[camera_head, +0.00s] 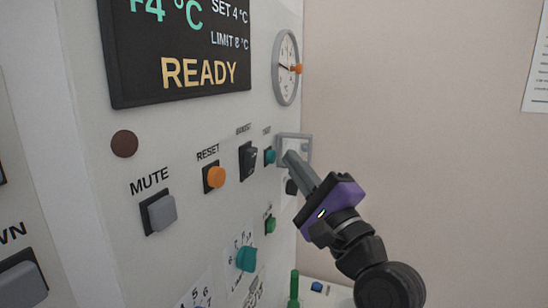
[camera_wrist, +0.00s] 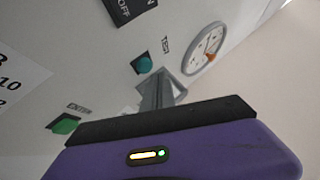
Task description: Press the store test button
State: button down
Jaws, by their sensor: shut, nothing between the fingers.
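The test button (camera_head: 270,156) is a teal round knob on a dark base, with a small label above it, on the white panel. It also shows in the wrist view (camera_wrist: 143,65), left of and above my fingers. My gripper (camera_head: 290,158) is shut and empty, its fingertips just right of the button in the head view. In the wrist view my fingers (camera_wrist: 158,88) end close to the button; I cannot tell whether they touch anything. A grey framed plate (camera_head: 307,142) stands beside the button, partly hidden behind my fingers.
An orange reset button (camera_head: 215,177), a dark switch (camera_head: 248,160), a grey mute button (camera_head: 161,212) and a green button (camera_head: 270,225) are close by on the panel. A round gauge (camera_head: 286,68) and a display reading READY (camera_head: 180,45) are above. The space right of my arm is clear.

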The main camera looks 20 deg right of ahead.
jog(key=shift+w+a, duration=0.1)
jog(key=shift+a, duration=0.05)
jog(key=shift+w+a, duration=0.15)
jog(key=shift+a, duration=0.1)
jog(key=shift+w+a+p, duration=0.25)
jog(key=shift+a+p, duration=0.1)
dwell(1.0)
jog(key=shift+d, duration=0.1)
jog(key=shift+s+d, duration=0.5)
jog(key=shift+d, duration=0.1)
jog(key=s+d, duration=0.1)
jog(key=d, duration=0.1)
jog(key=s+d, duration=0.2)
dwell(0.7)
dwell(0.5)
